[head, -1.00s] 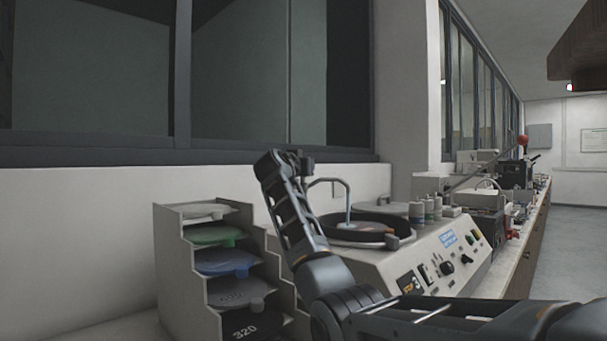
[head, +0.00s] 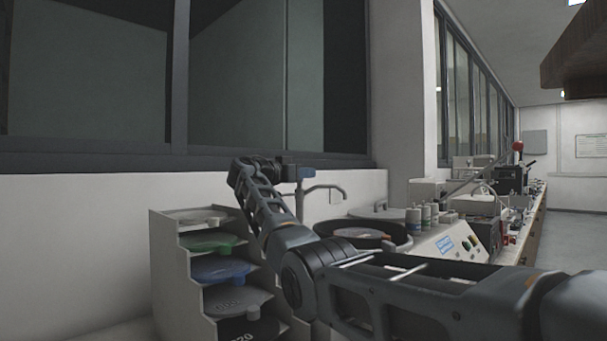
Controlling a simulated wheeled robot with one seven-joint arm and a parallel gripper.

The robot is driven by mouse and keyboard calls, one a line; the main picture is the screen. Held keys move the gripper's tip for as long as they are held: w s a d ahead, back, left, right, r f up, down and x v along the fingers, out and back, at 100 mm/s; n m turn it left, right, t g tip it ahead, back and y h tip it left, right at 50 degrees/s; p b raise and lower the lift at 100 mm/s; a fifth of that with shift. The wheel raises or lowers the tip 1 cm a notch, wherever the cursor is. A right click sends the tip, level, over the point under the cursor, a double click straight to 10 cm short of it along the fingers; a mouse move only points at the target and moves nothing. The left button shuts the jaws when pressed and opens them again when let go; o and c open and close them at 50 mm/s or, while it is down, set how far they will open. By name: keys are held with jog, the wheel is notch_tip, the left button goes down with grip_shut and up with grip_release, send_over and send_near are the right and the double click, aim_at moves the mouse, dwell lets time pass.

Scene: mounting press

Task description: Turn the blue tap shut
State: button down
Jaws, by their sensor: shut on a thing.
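The tap has a small blue handle (head: 304,172) on a thin grey upright with a curved grey spout (head: 326,188). It stands behind my arm, left of the round grinding wheel (head: 362,236). My gripper (head: 287,170) is at the end of my raised arm, seen from behind, and is shut on the blue handle. The fingertips are small and partly hidden, so the exact grasp is hard to see. No water stream shows below the spout.
A rack (head: 168,270) with several labelled coloured discs stands close to the left of my arm. The grinder's control panel (head: 452,243) is right of the wheel, partly covered by my arm. The window wall (head: 270,190) is close behind the tap. More bench equipment extends right.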

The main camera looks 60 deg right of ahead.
jog(key=shift+d+f, duration=0.1)
jog(key=shift+f, duration=0.4)
jog(key=c, duration=1.2)
grip_release()
jog(key=shift+r, duration=0.25)
